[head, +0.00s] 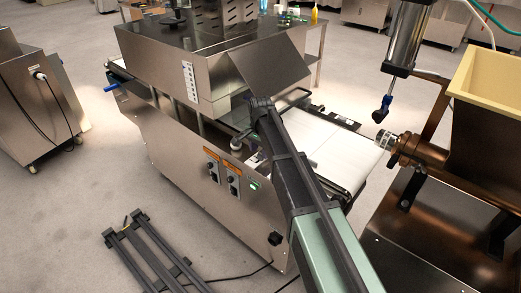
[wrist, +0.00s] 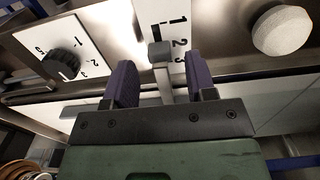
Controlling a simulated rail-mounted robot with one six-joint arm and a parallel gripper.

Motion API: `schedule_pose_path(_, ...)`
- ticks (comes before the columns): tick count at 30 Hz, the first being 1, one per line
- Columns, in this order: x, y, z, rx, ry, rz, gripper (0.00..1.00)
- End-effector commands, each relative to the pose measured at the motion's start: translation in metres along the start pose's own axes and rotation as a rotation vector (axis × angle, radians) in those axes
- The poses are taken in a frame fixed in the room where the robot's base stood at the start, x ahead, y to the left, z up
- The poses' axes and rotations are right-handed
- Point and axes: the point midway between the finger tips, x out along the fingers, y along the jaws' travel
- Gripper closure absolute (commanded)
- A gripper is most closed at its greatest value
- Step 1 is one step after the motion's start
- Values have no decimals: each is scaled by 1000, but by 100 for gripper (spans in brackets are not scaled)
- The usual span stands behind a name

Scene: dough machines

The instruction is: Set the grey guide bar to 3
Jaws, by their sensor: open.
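In the wrist view the grey guide bar (wrist: 161,54) is a grey block on a stem in front of a white scale plate (wrist: 176,16) marked 1, 2, 3. The block stands beside the 2, near the 3; the exact reading cannot be told. My gripper (wrist: 160,70) is open, its two dark purple fingers on either side of the bar, with visible gaps and no clear contact. In the head view my gripper (head: 254,128) is at the machine's front, below the tilted steel cover; its fingers and the bar are too small to make out.
In the wrist view a black knob (wrist: 63,63) on a numbered dial is at left and a pale round knob (wrist: 282,30) at right. In the head view the white conveyor belt (head: 335,146) lies right of my arm. A copper-coloured machine (head: 480,130) stands further right.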

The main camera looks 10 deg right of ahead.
Motion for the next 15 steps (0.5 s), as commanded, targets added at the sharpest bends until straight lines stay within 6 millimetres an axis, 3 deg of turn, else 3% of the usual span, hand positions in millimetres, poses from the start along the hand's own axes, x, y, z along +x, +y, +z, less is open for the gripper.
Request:
schedule_pose_path(1,-23,0,0,0,0,0,49)
schedule_pose_path(7,-73,0,0,0,0,0,49)
schedule_pose_path(11,-89,0,0,0,0,0,49)
schedule_pose_path(15,-89,0,0,0,0,0,49)
